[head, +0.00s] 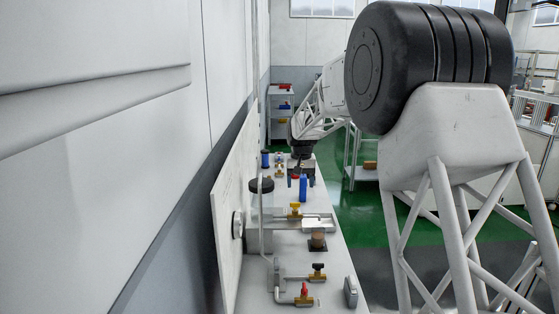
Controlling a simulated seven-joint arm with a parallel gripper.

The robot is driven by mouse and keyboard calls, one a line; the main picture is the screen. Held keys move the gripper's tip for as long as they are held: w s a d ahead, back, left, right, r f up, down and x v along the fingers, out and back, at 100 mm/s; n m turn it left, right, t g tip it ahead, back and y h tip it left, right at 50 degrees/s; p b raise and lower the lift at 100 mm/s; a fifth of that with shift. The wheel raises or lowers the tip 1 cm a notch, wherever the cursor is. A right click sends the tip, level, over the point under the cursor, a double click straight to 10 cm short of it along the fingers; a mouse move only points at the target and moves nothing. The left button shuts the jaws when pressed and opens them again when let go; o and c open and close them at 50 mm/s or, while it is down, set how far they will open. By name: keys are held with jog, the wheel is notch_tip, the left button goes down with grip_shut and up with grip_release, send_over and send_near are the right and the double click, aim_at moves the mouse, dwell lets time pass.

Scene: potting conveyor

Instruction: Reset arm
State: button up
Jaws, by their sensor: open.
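My gripper (300,178) hangs at the far part of the long white bench, at the end of my white lattice arm. It looks small here. Its fingers point down and stand apart, just above or behind a blue cylinder (303,188). I see nothing held between them. I cannot tell from this view whether it touches the things around it. My large black joint and white arm links fill the right side of the head view.
The bench (330,271) runs along the wall at left.

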jog(key=s+d+r, duration=0.2)
jog(key=s+r, duration=0.1)
jog(key=s, duration=0.7)
jog(key=s+d+r+t, duration=0.1)
jog(key=s+d+r, duration=0.2)
jog(key=s, duration=0.7)
jog(key=s+d+r, duration=0.2)
jog(key=s+r, duration=0.2)
jog(key=s, duration=0.6)
jog(key=s+d+f, duration=0.1)
jog(key=s+f, duration=0.1)
jog(key=s, duration=0.7)
jog(key=s+d+f+t, duration=0.1)
jog(key=s+f, duration=0.2)
jog(key=s, duration=0.7)
jog(key=s+d+f, duration=0.1)
jog(key=s+f, duration=0.1)
jog(key=s, duration=0.7)
jog(key=shift+s+d+f, duration=0.15)
jog(key=shift+s+d, duration=0.15)
jog(key=shift+s, duration=0.05)
